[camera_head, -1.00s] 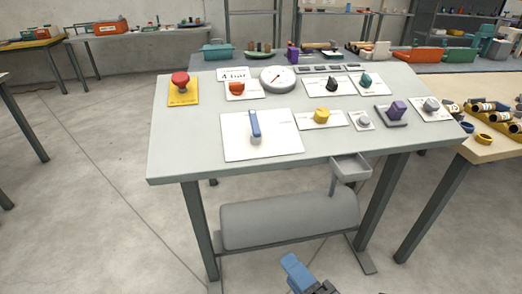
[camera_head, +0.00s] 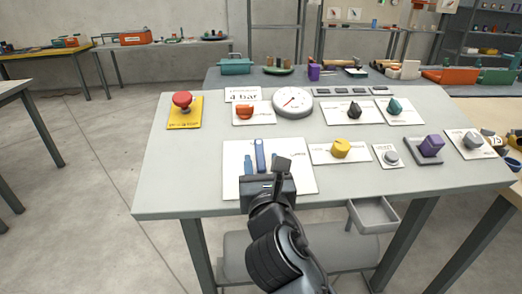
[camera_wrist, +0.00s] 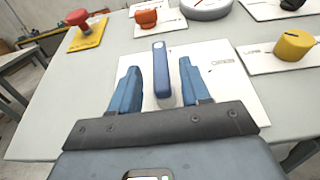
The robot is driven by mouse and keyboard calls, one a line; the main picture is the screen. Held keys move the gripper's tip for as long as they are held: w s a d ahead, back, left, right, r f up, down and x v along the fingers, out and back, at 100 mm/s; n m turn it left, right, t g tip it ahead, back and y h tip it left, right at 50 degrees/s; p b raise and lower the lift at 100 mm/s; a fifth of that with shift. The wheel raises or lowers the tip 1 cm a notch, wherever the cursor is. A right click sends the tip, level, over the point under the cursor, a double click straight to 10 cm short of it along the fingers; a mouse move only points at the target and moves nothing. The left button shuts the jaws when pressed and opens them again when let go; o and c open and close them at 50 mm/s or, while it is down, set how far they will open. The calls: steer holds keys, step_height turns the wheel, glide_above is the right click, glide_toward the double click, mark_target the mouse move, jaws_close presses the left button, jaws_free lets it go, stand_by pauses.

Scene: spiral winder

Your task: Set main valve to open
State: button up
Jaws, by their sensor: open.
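A blue lever (camera_head: 260,153) stands on a white plate (camera_head: 295,180) at the front left of the grey table. The plate has small printed labels, one reading like "open" at its right side in the wrist view. In the wrist view the lever (camera_wrist: 160,72) shows in the gap between the fingers of my gripper (camera_wrist: 159,66). I see no contact; the depth between fingertips and lever is hard to judge. My gripper hides the plate's lower middle in the head view.
A yellow knob (camera_head: 340,148) sits right of the lever plate. A red mushroom button (camera_head: 182,100), an orange knob (camera_head: 245,109) and a round gauge (camera_head: 293,103) stand behind. A grey tray (camera_head: 373,214) hangs below the front edge. Bare tabletop lies left of the plate.

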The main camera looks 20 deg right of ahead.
mark_target(260, 156)
steer(key=x, duration=0.5)
steer(key=shift+s, duration=0.1)
jaws_close()
stand_by(0.3)
